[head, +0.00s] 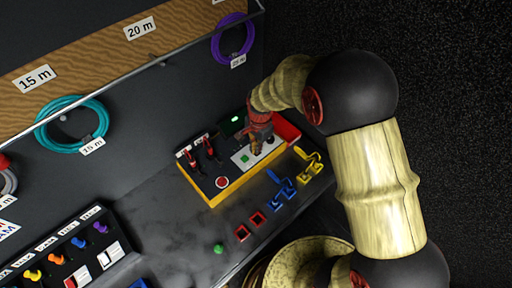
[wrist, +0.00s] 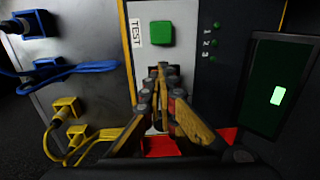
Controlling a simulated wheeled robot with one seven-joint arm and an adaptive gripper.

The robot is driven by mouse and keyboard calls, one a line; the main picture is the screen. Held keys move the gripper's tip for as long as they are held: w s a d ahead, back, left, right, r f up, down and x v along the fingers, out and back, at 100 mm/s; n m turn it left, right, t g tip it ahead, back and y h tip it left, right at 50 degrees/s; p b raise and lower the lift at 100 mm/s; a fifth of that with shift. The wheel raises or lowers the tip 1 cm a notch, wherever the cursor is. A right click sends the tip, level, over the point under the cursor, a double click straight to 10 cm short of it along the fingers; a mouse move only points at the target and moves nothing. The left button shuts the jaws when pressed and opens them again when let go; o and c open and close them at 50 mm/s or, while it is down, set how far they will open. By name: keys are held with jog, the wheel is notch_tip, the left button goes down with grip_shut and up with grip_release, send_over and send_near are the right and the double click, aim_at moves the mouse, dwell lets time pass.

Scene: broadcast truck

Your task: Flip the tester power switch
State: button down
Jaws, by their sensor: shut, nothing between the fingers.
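The tester (head: 222,167) is a yellow-sided box with a dark top on the grey bench in the head view. Its light panel with a green TEST button (wrist: 160,33) shows in the wrist view. My gripper (wrist: 163,70) is shut and empty, fingertips together over this panel, just below the green button in the picture. A dark patch shows around the fingertips; the fingers cover most of it, so I cannot tell whether it is the power switch, its position, or whether they touch. The tester's lit screen (wrist: 279,93) is at the right in the wrist view.
A red tray (head: 285,130) adjoins the tester's right end. Blue cables (head: 282,190) and yellow cables (head: 309,166) lie in front. A red round button (head: 221,182) and red-black plugs (head: 208,148) are on the tester's left part.

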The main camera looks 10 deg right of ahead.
jog(key=shift+s+d+f+p, duration=0.1)
jog(key=shift+s+f+p, duration=0.1)
jog(key=shift+s+p, duration=0.1)
jog(key=shift+w+f, duration=0.1)
jog(key=shift+f, duration=0.1)
jog(key=shift+w, duration=0.1)
jog(key=shift+w+a, duration=0.35)
dwell(0.4)
jog(key=shift+r, duration=0.2)
jog(key=shift+w+r+p, duration=0.1)
jog(key=shift+r+p, duration=0.15)
jog(key=shift+p, duration=0.05)
notch_tip(320, 180, up, 14)
jog(key=s+d+p, duration=0.1)
jog(key=s+p, duration=0.1)
jog(key=p, duration=0.2)
jog(key=shift+d, duration=0.2)
